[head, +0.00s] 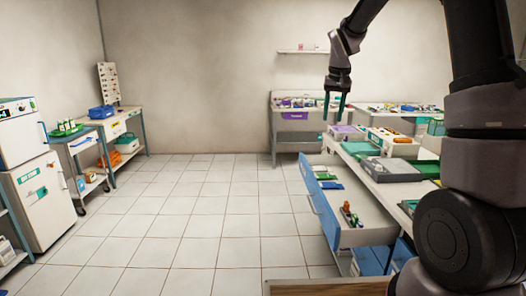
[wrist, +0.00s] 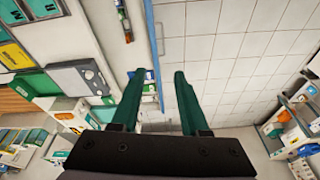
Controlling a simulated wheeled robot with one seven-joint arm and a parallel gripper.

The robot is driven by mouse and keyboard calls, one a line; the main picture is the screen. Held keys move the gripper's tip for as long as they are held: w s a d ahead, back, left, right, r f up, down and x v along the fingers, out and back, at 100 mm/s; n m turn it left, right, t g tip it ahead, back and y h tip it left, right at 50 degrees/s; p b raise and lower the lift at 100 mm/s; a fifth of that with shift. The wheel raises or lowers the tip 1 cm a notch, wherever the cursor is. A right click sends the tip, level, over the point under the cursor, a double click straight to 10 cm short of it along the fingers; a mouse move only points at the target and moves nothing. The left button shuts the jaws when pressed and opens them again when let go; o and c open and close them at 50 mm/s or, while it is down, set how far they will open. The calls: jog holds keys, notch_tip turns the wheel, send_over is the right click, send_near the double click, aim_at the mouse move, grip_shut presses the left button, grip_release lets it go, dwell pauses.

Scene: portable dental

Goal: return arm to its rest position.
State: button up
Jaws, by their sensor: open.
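My gripper (head: 334,107) hangs from my raised arm at the upper right of the head view, fingers pointing down. In the wrist view its two green fingers (wrist: 157,75) are apart with nothing between them. It is in the air near the open drawer (head: 345,212), whose blue front faces the floor. The drawer holds blue and green packets (head: 328,184) and small orange and dark items (head: 350,214). No held object shows.
The white worktop (head: 362,177) on the right carries grey trays (head: 391,170) and boxes. A far bench (head: 296,133) stands at the back wall. A white cabinet (head: 42,205) and side tables (head: 130,150) stand left. The tiled floor (head: 190,220) between is clear.

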jog(key=s+d+r+m+t+y, duration=0.1)
jog(key=s+r, duration=0.4)
jog(key=s, duration=0.4)
jog(key=s+r+t, duration=0.1)
jog(key=s+r, duration=0.4)
jog(key=s, duration=0.4)
jog(key=s+m+t+y, duration=0.1)
jog(key=s+t, duration=0.1)
jog(key=s, duration=1.1)
jog(key=shift+s, duration=0.25)
